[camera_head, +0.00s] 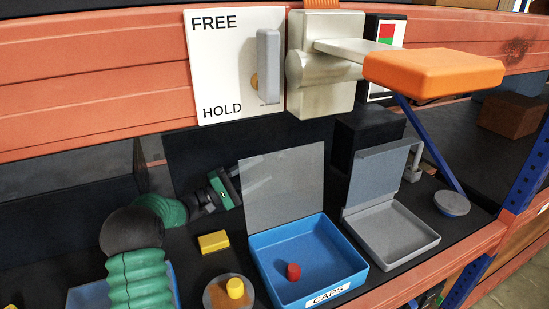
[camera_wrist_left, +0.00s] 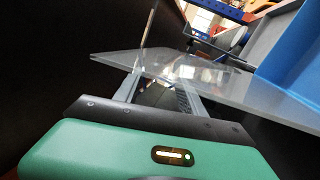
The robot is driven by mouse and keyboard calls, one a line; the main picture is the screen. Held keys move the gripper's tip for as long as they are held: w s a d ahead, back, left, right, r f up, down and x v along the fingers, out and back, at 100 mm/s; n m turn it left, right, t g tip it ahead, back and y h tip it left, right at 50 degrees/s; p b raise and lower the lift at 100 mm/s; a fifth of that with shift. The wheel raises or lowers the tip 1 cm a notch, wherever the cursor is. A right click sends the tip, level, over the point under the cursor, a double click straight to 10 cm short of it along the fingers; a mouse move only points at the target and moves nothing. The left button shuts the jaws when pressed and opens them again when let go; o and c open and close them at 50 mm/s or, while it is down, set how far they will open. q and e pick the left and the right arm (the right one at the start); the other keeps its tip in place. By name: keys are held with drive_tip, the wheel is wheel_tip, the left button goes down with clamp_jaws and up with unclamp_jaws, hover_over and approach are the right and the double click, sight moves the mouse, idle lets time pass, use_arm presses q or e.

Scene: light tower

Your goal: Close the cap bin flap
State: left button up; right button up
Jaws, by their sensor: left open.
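The cap bin (camera_head: 325,263) is a blue tray labelled CAPS, with a red cap (camera_head: 293,271) inside. Its translucent grey flap (camera_head: 290,185) stands open, nearly upright at the back edge. My left gripper (camera_head: 256,174) is open at the flap's left side. Its fingers show faintly through the sheet, so they seem to be behind it; I cannot tell whether they touch it. In the left wrist view the gripper (camera_wrist_left: 158,88) is open and the flap (camera_wrist_left: 235,88) crosses close at the fingers, with the blue bin (camera_wrist_left: 290,55) at upper right. My right gripper is not in view.
A grey tray (camera_head: 390,236) with a raised lid stands right of the bin. A yellow block (camera_head: 213,241) and a yellow cap (camera_head: 235,287) on a round disc are left of it. The FREE/HOLD panel (camera_head: 225,60) and orange paddle (camera_head: 432,73) are above.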

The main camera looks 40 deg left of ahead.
sight(273, 163)
use_arm(q)
drive_tip(key=x, duration=0.2)
drive_tip(key=p+x, duration=0.1)
drive_tip(key=x, duration=0.1)
drive_tip(key=shift+w+d+r, duration=0.1)
drive_tip(key=shift+w+r, duration=0.2)
drive_tip(key=shift+r, duration=0.05)
drive_tip(key=shift+w+d, duration=0.1)
clamp_jaws()
drive_tip(key=shift+f, duration=0.1)
drive_tip(key=shift+f, duration=0.15)
idle(0.8)
